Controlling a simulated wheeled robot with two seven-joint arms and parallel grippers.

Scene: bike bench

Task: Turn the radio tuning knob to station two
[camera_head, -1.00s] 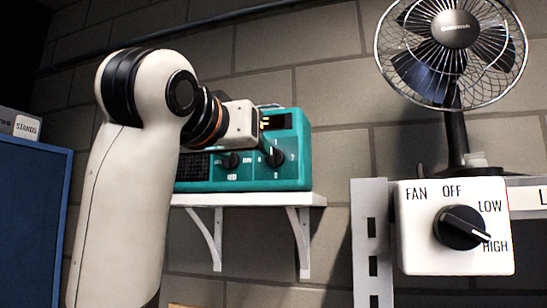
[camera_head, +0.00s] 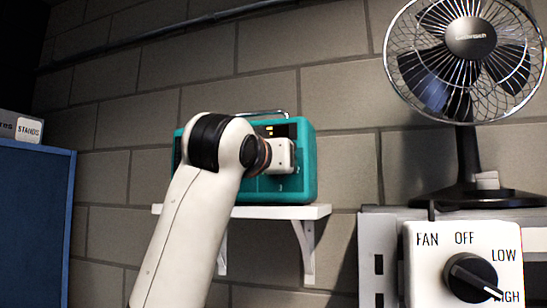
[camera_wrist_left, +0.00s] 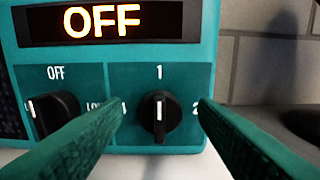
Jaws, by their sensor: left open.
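The teal radio (camera_head: 307,165) stands on a white wall shelf, its front mostly covered by my left arm in the head view. In the left wrist view its display (camera_wrist_left: 104,22) reads OFF. The black tuning knob (camera_wrist_left: 160,118) has its white pointer straight up at 1. The 2 sits to its right, partly covered by a finger. My left gripper (camera_wrist_left: 160,103) is open, one finger on each side of the tuning knob with gaps to it. My right gripper is not in view.
The white shelf (camera_head: 318,211) carries the radio. At the right are a fan (camera_head: 470,40) and a white fan switch box (camera_head: 425,270) with a black knob pointing toward HIGH. A blue panel (camera_head: 35,210) stands at the left. The brick wall is close behind the radio.

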